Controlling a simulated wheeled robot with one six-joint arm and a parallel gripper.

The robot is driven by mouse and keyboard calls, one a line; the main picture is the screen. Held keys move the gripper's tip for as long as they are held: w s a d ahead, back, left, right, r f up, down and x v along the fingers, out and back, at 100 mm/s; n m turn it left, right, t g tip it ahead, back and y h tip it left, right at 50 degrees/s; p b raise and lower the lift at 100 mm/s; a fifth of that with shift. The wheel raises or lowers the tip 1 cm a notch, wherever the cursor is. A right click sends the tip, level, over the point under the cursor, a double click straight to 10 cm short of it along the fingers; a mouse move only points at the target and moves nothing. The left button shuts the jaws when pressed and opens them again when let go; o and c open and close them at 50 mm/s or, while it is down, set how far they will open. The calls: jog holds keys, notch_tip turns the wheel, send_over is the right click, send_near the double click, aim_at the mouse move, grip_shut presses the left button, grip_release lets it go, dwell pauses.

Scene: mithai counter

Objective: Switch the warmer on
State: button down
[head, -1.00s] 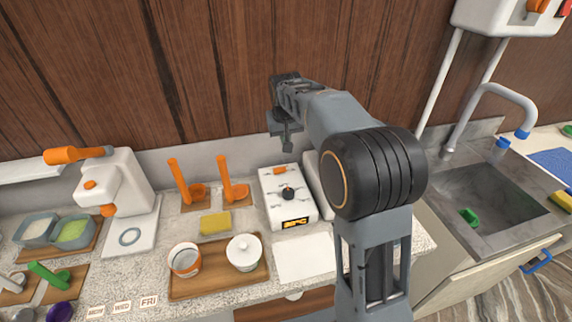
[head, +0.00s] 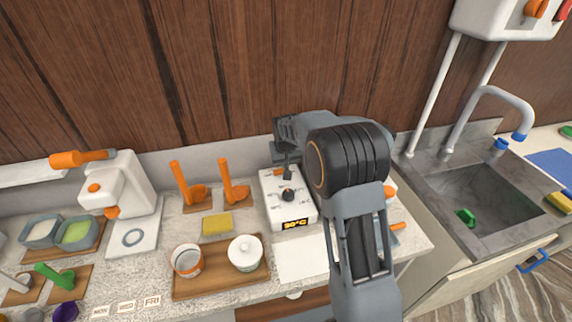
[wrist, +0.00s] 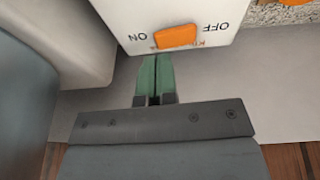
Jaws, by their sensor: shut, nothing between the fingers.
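The warmer (head: 275,208) is a white box on the counter with a dark knob on top and a lit orange display that seems to read 30°C. Its orange switch (wrist: 177,36) sits between upside-down ON and OFF labels in the wrist view, ON on the left. In the head view the switch (head: 279,172) is partly hidden by my gripper. I cannot tell which way it is set. My gripper (wrist: 156,58) is shut and empty, its green fingertips just beside the switch at the warmer's back edge. Whether they touch it is unclear.
A wooden tray (head: 222,288) with a cup and a lidded pot lies front left of the warmer. Two orange-handled tools (head: 194,192) stand to its left. The wall is close behind. A sink (head: 490,190) is at the right.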

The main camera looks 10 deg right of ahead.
aim_at(280, 172)
jog(key=shift+d+f, duration=0.2)
jog(key=shift+f, duration=0.9)
jog(key=shift+f, duration=0.1)
jog(key=shift+d+f+b, duration=0.15)
jog(key=shift+f+b, duration=0.2)
jog(key=shift+b, duration=0.1)
jog(key=shift+r, duration=0.1)
jog(key=shift+a+r, duration=0.1)
jog(key=shift+a, duration=0.1)
jog(key=shift+a+r, duration=0.3)
jog(key=shift+a, duration=0.25)
